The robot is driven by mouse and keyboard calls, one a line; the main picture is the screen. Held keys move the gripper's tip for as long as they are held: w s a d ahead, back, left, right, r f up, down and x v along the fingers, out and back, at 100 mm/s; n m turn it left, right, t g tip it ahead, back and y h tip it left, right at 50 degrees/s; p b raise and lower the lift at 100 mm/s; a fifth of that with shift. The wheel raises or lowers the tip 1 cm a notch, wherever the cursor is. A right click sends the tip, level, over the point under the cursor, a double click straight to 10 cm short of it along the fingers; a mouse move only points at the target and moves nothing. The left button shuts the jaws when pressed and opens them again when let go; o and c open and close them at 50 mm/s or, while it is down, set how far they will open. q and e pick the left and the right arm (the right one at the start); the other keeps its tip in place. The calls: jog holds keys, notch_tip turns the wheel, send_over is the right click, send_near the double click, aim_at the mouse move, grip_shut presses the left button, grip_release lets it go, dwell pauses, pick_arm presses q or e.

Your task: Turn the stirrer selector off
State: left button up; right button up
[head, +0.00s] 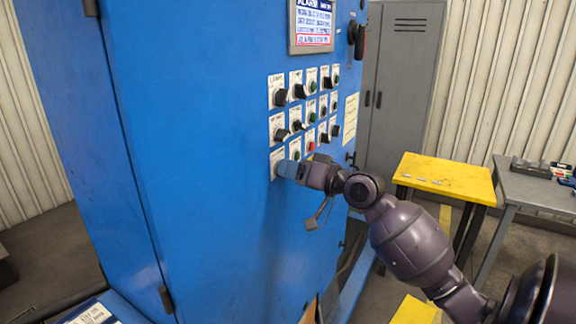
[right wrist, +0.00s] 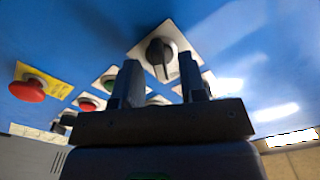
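The blue cabinet (head: 200,130) carries a grid of black selector knobs and push buttons on white plates. My right gripper (head: 284,169) is at the lowest plate of the left column (head: 276,157) and covers most of it. In the right wrist view, a black selector knob (right wrist: 159,52) on a white plate stands just beyond the fingertips, roughly in line with the gap. The right gripper (right wrist: 162,80) is open with nothing between its fingers. The labels are too small to read, so I cannot tell which selector is the stirrer's. My left gripper is not in view.
A sign (head: 313,22) is above the controls. A yellow table (head: 445,175), a grey table (head: 535,188) and a grey locker (head: 400,80) stand to the right.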

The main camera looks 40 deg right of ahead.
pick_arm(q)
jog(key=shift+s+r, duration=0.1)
pick_arm(e)
jog(key=shift+w+a, duration=0.1)
jog(key=shift+w, duration=0.35)
grip_shut()
jog(key=shift+n, duration=0.3)
pick_arm(q)
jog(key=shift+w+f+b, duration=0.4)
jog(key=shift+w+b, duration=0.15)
jog(key=shift+b, duration=0.55)
pick_arm(e)
jog(key=n, duration=1.1)
jog(key=shift+s+a, duration=0.1)
jog(key=shift+a, duration=0.15)
jog(key=shift+f+n, duration=0.1)
jog(key=shift+n, duration=0.2)
